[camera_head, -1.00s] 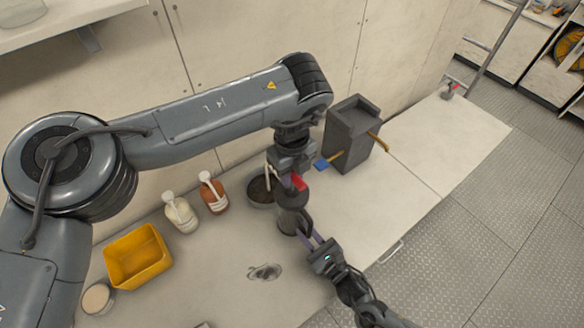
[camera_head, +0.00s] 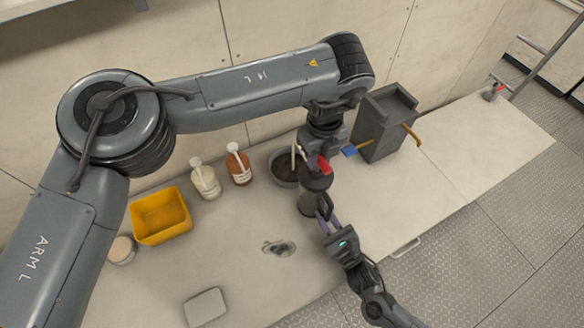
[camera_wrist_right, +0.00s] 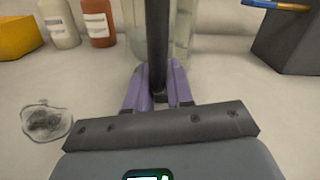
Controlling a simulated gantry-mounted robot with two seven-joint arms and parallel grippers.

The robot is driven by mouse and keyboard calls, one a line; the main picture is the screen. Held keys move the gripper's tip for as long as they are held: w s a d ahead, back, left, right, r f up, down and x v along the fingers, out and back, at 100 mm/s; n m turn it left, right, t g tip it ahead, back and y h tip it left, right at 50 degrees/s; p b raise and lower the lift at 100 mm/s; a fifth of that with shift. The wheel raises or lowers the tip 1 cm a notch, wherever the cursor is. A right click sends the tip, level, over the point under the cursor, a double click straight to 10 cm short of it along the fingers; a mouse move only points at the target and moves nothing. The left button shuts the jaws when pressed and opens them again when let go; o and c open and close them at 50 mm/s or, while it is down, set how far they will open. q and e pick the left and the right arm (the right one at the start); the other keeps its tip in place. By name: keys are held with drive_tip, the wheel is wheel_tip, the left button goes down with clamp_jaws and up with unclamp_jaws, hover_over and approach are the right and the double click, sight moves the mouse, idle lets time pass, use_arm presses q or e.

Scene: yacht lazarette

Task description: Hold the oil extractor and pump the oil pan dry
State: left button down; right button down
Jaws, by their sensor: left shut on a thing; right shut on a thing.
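The oil extractor (camera_head: 308,203) is a greyish cylinder standing upright on the bench. My left gripper (camera_head: 316,182) comes down over its top and is shut on its upper part; my own wrist hides the exact grip. A red part (camera_head: 324,165) shows there. My right gripper (camera_head: 328,222) reaches in from the lower right. In the right wrist view, its purple fingers (camera_wrist_right: 158,98) are shut on a dark upright bar (camera_wrist_right: 157,45) of the extractor, with clear walls behind it. The round oil pan (camera_head: 281,176) with dark contents sits just left of the extractor, a pale tube above it.
A white bottle (camera_head: 205,180), a brown bottle (camera_head: 239,167), a yellow bin (camera_head: 161,236) and a round pale lid (camera_head: 121,250) stand to the left. A dark smudge (camera_head: 279,248) and a grey pad (camera_head: 205,307) lie in front.

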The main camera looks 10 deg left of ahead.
use_arm(q)
drive_tip(key=shift+r, duration=2.4)
use_arm(e)
drive_tip(key=shift+s+f, duration=0.1)
use_arm(q)
drive_tip(key=shift+f, duration=3.25)
drive_tip(key=c, duration=0.8)
unclamp_jaws()
drive_tip(key=shift+r, duration=0.1)
drive_tip(key=shift+c, duration=0.2)
drive_tip(key=shift+r, duration=0.1)
drive_tip(key=shift+r, duration=3.45)
